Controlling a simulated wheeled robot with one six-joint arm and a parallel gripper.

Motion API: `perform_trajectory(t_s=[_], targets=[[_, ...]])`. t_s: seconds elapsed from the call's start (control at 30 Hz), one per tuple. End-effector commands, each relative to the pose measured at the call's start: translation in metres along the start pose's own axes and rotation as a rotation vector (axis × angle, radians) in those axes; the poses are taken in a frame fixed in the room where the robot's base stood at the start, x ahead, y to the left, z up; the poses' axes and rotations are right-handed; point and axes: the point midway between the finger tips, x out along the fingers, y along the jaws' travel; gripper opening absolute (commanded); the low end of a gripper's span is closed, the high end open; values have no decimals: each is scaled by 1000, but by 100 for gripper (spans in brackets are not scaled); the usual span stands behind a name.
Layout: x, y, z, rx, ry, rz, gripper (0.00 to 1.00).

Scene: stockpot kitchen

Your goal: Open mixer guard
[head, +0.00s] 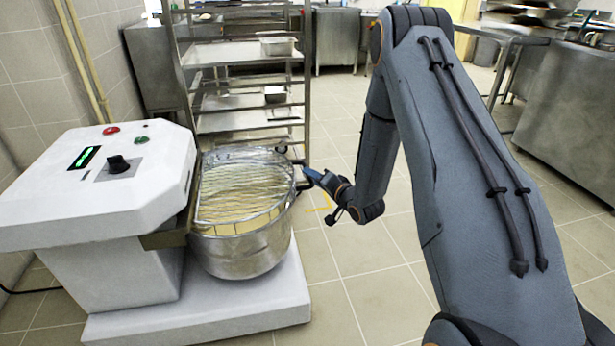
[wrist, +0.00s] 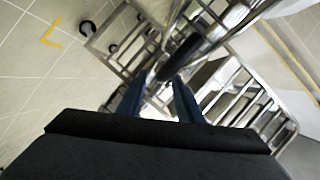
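The mixer (head: 120,185) is a white machine on the left with a steel bowl (head: 245,250). Its wire guard (head: 240,188) lies down over the bowl's top. A dark handle (head: 303,184) sticks out at the guard's right edge. My gripper (head: 311,173) is at this handle, coming from the right. In the wrist view, the two blue fingers of my gripper (wrist: 158,88) stand apart. The dark handle (wrist: 182,56) shows right at the fingertips, with the guard's bright metal bars around it. I cannot tell whether the fingers touch the handle.
A steel rack (head: 240,55) with trays stands close behind the bowl. A steel counter (head: 575,115) is at the far right. The tiled floor (head: 360,290) to the right of the mixer is clear, with a yellow floor mark (head: 322,204) beneath my gripper.

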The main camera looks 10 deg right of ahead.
Motion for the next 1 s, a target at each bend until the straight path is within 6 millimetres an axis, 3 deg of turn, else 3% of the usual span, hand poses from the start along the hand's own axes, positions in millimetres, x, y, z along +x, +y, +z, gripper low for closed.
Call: perform_trajectory(t_s=[0.23, 0.63, 0.83, 1.0], targets=[[33, 0, 0, -1, 0, -1, 32], [40, 0, 0, 0, 0, 1, 32], [40, 0, 0, 0, 0, 1, 0], [40, 0, 0, 0, 0, 1, 0]])
